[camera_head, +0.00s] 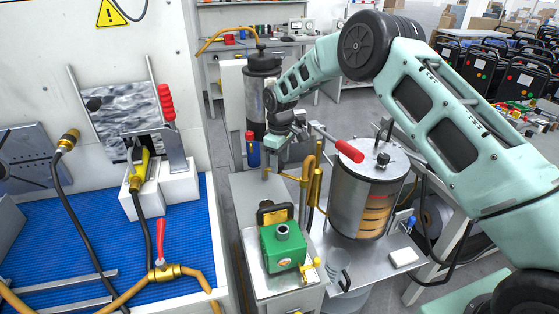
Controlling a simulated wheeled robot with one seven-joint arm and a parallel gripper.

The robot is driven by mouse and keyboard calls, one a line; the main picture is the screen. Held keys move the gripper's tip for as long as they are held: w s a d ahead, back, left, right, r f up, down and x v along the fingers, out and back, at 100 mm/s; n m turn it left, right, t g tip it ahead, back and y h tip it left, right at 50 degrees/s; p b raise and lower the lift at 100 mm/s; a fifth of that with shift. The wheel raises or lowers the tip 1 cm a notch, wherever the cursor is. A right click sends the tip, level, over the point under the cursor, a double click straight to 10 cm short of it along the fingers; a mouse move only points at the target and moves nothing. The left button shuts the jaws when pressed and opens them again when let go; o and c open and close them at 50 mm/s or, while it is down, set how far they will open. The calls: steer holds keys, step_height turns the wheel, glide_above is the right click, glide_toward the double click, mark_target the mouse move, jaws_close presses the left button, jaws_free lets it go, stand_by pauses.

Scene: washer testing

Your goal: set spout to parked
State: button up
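A brass pipe stands beside the steel tank (367,190), and its thin side arm (290,177), which looks like a spout, reaches left over the grey bench top. My gripper (268,168) hangs from my mint-green arm, pointing down near the left end of the brass side arm. Its fingers are small and partly hidden, so whether they touch the pipe or are open is unclear.
A green pump block (283,246) sits on the bench in front. A blue bottle (252,150) stands behind. On the left, a blue mat (180,250) holds hoses and a clamp. Bare bench top (250,187) lies below my gripper.

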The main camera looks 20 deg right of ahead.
step_height(320, 180, up, 17)
steer(key=b, duration=0.3)
steer(key=shift+r, duration=0.15)
stand_by(0.4)
steer(key=s+a+r+y, duration=0.1)
steer(key=s+a, duration=0.5)
steer(key=s, duration=0.6)
steer(key=s+a+r, duration=0.1)
steer(key=s+a, duration=0.5)
steer(key=s, duration=0.6)
steer(key=s+d+f, duration=0.2)
steer(key=s, duration=0.9)
steer(key=s+d+f+m, duration=0.1)
steer(key=s+d+f, duration=0.1)
steer(key=s, duration=0.9)
steer(key=shift+d+f, duration=0.4)
steer(key=shift+d, duration=0.2)
steer(key=shift+w, duration=0.1)
